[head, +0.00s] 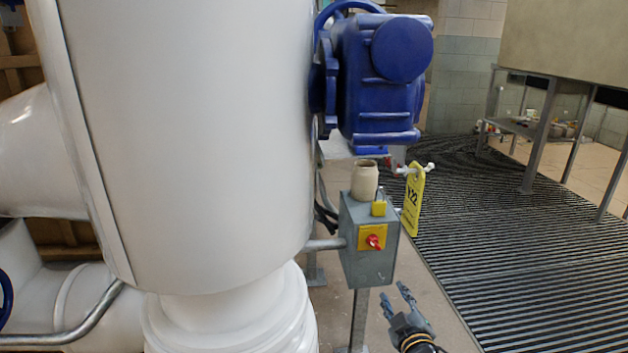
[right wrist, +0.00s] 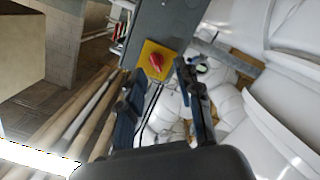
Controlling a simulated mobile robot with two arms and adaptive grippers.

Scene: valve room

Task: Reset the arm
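My right gripper (head: 395,294) is at the lower right of the head view, below and to the right of a grey switch box (head: 362,268). Its two fingers are apart with nothing between them. In the right wrist view, the fingers of the right gripper (right wrist: 158,72) point toward the box, with the red knob (right wrist: 157,63) on its yellow plate showing between the tips. The gripper does not appear to touch the knob; there is a gap in the head view. My left gripper is not in view.
A large white tank (head: 190,130) fills the left, with a blue actuator (head: 375,75) above the box. Dark floor grating (head: 500,230) lies open at right.

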